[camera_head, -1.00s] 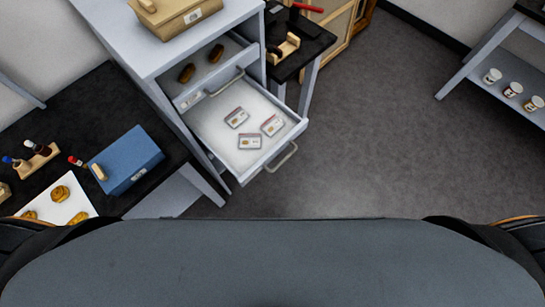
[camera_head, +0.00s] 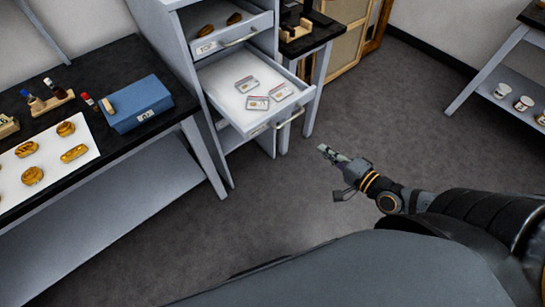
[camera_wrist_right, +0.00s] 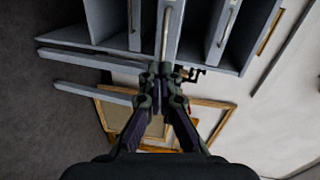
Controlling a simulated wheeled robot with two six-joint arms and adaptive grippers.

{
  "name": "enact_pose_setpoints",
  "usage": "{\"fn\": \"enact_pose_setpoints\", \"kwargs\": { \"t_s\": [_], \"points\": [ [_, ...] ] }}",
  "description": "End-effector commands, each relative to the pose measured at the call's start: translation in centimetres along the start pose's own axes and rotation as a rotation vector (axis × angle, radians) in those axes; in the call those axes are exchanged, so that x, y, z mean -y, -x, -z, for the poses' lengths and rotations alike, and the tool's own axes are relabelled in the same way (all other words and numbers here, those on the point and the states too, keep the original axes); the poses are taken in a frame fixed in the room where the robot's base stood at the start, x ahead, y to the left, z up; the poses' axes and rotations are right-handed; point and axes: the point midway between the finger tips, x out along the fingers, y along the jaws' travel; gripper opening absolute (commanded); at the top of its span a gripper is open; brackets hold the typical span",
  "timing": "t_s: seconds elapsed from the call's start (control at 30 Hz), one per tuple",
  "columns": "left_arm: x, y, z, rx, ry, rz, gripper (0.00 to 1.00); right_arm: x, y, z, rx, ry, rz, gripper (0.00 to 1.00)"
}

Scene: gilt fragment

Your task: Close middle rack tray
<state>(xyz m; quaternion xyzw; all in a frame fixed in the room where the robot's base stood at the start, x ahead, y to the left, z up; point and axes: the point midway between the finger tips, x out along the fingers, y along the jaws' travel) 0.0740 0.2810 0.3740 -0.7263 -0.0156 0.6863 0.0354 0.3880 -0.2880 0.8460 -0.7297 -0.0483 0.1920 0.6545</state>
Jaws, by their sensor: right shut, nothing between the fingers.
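The middle rack tray (camera_head: 226,105) is pulled well out of the grey rack (camera_head: 172,50). It is a white-floored drawer with three small labelled cards (camera_head: 257,103) and a bar handle (camera_head: 290,118) on its front. My right gripper (camera_head: 326,150) is shut and empty, over the floor in front of the tray and to the right of its handle, apart from it. In the right wrist view the closed fingers (camera_wrist_right: 165,70) point toward drawer fronts with bar handles. A handle (camera_wrist_right: 166,32) appears just beyond the fingertips. My left gripper is out of view.
The upper tray (camera_head: 250,23), holding two brown pieces, is also partly out. A black-topped bench with a blue box (camera_head: 137,103) and a white sheet (camera_head: 85,150) stands left. A small dark table (camera_head: 315,38) stands beside the rack. The floor (camera_head: 400,110) right is clear.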

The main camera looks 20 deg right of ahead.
Motion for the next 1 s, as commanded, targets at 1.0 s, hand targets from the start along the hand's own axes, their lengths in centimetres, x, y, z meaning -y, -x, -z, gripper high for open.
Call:
{"fn": "enact_pose_setpoints", "kwargs": {
  "t_s": [1.0],
  "points": [
    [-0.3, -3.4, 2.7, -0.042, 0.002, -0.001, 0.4, 1.3, -12.3, -1.5, 0.019, -0.068, 0.019, 0.0]
  ]
}}
